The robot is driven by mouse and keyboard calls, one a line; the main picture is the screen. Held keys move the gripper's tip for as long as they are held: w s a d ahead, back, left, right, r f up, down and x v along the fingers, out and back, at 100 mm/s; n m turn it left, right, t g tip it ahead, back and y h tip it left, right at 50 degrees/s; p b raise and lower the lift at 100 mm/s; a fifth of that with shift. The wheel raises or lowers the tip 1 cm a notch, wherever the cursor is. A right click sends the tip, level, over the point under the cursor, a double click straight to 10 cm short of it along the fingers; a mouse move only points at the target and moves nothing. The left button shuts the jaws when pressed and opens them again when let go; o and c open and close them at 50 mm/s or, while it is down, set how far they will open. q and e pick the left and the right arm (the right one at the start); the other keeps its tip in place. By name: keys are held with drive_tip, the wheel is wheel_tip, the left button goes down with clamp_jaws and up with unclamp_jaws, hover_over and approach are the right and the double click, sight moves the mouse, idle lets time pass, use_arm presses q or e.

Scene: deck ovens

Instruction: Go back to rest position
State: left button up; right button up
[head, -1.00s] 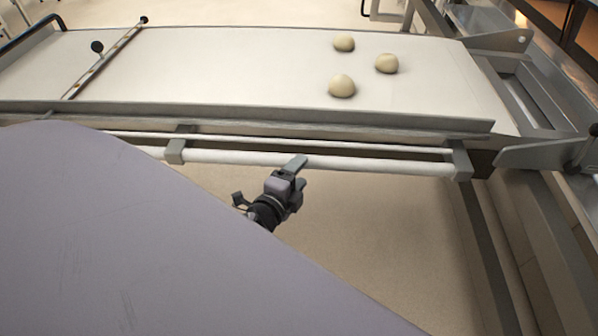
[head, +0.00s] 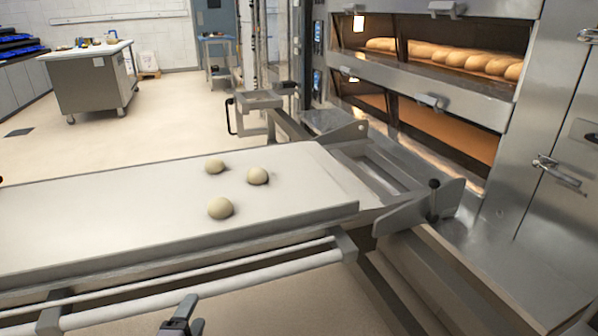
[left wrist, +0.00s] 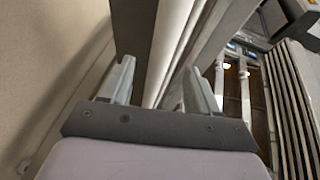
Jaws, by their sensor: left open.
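My left gripper (head: 188,314) shows at the bottom of the head view, in front of the loader's white front rail (head: 215,284). Its fingers are open, with nothing held. In the left wrist view the open fingers (left wrist: 157,80) point along past the rail (left wrist: 172,45), which shows in the gap between them. In the head view the fingertips appear a little short of the rail. My right gripper is in neither view.
Three dough balls (head: 220,208) lie on the loader's pale belt (head: 110,217). The deck oven (head: 465,95), with loaves (head: 445,55) in an upper deck, stands at the right. A worktable (head: 93,80) stands far left, with open floor (head: 110,142) before it.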

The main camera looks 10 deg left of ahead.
use_arm(q)
drive_tip(key=s+d+f+n+g+h, duration=0.3)
drive_tip(key=s+d+n, duration=0.3)
drive_tip(key=s+n, duration=0.15)
drive_tip(key=s+d+f+n+g+h, duration=0.25)
drive_tip(key=s+d+n, duration=0.35)
drive_tip(key=s, duration=0.3)
wheel_tip(320, 180, up, 13)
drive_tip(key=a+y+p, duration=0.1)
drive_tip(key=a+p, duration=0.1)
drive_tip(key=p, duration=1.4)
drive_tip(key=shift+r, duration=0.2)
drive_tip(key=shift+a+f+m, duration=0.1)
drive_tip(key=shift+m, duration=0.15)
drive_tip(key=shift+t, duration=0.25)
